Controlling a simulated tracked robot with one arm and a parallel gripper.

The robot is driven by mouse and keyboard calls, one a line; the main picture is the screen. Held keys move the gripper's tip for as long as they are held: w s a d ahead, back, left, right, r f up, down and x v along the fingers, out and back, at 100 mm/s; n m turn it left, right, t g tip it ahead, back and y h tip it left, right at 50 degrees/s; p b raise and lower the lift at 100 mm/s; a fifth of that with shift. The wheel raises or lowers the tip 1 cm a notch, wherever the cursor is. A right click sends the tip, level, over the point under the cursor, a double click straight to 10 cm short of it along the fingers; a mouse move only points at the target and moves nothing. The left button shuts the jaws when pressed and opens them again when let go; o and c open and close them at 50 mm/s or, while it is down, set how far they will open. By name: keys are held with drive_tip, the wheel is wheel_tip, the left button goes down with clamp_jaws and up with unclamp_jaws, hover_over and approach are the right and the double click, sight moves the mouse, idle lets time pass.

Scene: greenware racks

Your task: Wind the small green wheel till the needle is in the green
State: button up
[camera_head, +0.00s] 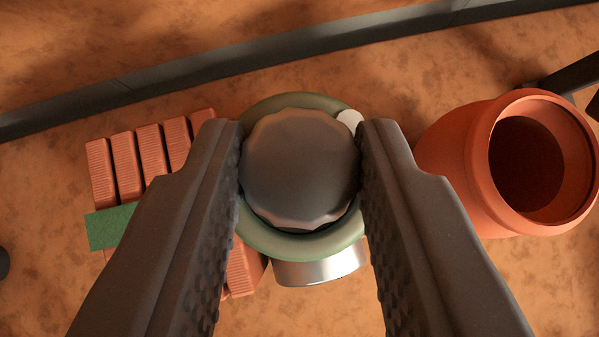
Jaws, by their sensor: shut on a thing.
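The small green wheel (292,244) is in the middle of the view, seen from above as a pale green ring. A dark grey knob with a scalloped edge (299,165) sits over its centre and hides most of it. My gripper (301,150) is shut on this knob, one finger on each side. A small white patch (350,119) shows at the ring's upper right. A shiny metal cylinder (321,270) shows below the ring. No needle or dial is visible.
Ribbed orange blocks (127,165) and a green strip (111,227) lie at left, partly behind a finger. An orange clay pot (467,160) lies close at right, mouth toward me. A dark rail (240,64) crosses the back. A dark bar (566,76) is at upper right.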

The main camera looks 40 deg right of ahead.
drive_tip(key=o, duration=1)
drive_tip(key=p+v, duration=0.1)
drive_tip(key=v, duration=1.2)
drive_tip(key=shift+s+a+r+p, duration=0.2)
drive_tip(key=shift+r+p, duration=0.05)
drive_tip(key=shift+p, duration=0.05)
